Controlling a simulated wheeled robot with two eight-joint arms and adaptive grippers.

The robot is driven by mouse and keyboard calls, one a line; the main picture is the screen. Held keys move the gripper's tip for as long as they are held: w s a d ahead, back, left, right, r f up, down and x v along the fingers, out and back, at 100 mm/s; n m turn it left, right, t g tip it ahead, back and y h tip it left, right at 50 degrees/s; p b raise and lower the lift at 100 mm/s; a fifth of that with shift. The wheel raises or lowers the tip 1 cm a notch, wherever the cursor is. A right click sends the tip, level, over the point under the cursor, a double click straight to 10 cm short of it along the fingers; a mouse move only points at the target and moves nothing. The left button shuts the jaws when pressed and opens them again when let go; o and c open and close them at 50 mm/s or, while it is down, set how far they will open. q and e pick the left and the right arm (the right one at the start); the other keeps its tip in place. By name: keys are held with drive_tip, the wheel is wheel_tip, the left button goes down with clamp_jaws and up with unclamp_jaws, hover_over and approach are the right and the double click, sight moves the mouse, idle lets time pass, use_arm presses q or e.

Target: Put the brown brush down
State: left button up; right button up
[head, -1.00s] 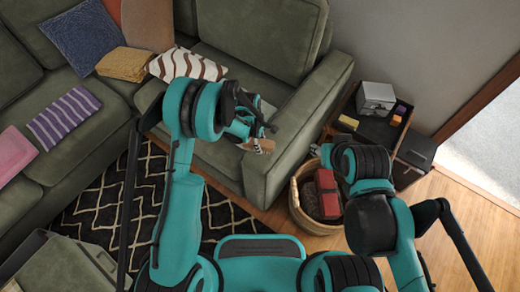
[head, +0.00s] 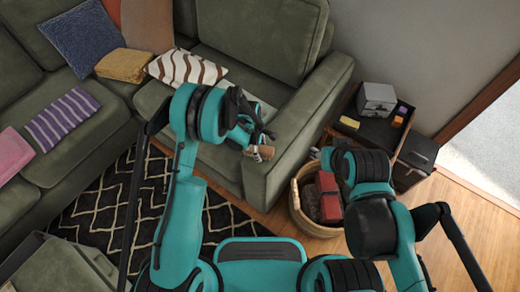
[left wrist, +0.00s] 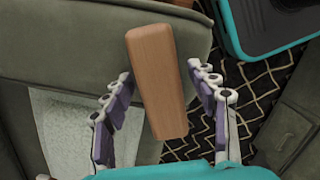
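The brown brush (left wrist: 157,80) shows as a wooden block between the two fingers of my left gripper (left wrist: 160,72). The fingertips sit on either side near its middle, and its near end points back toward the wrist. No bristles show. In the head view the brush (head: 266,149) is small, at the left gripper (head: 258,143), by the front end of the sofa's right arm. It appears held in the air, with the left gripper closed on it. My right gripper (head: 318,153) is mostly hidden behind its wrist, above the basket.
The green sofa (head: 293,115) has its armrest close to the brush. A wicker basket (head: 298,206) with a red item stands right of it. A dark side table (head: 374,130) holds a grey box and small items. A patterned rug (head: 95,215) lies at left.

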use_arm(q)
drive_tip(key=shift+r, duration=0.15)
drive_tip(key=r+p, duration=0.1)
drive_tip(key=r, duration=0.2)
drive_tip(key=a+r+p, duration=0.1)
drive_tip(key=r, duration=0.3)
drive_tip(key=r+p, duration=0.2)
drive_tip(key=r, duration=0.1)
drive_tip(key=shift+w+a+r, duration=0.2)
drive_tip(key=shift+a+r, duration=0.1)
drive_tip(key=shift+r, duration=0.1)
drive_tip(key=s+a+r+m+t, duration=0.2)
drive_tip(key=s+a+r+m, duration=0.15)
drive_tip(key=r, duration=0.65)
drive_tip(key=s+a+r+m+t, duration=0.1)
drive_tip(key=s+a+r+m, duration=0.3)
drive_tip(key=r, duration=0.5)
drive_tip(key=s+a+r+m+t+y, duration=0.1)
drive_tip(key=s+a+r+m+t, duration=0.3)
drive_tip(key=s+a+m, duration=0.3)
drive_tip(key=s+a+r, duration=0.1)
drive_tip(key=s+a, duration=0.1)
drive_tip(key=s, duration=0.3)
drive_tip(key=shift+r+m+t+y, duration=0.3)
drive_tip(key=shift+m+y, duration=0.05)
drive_tip(key=shift+y, duration=0.05)
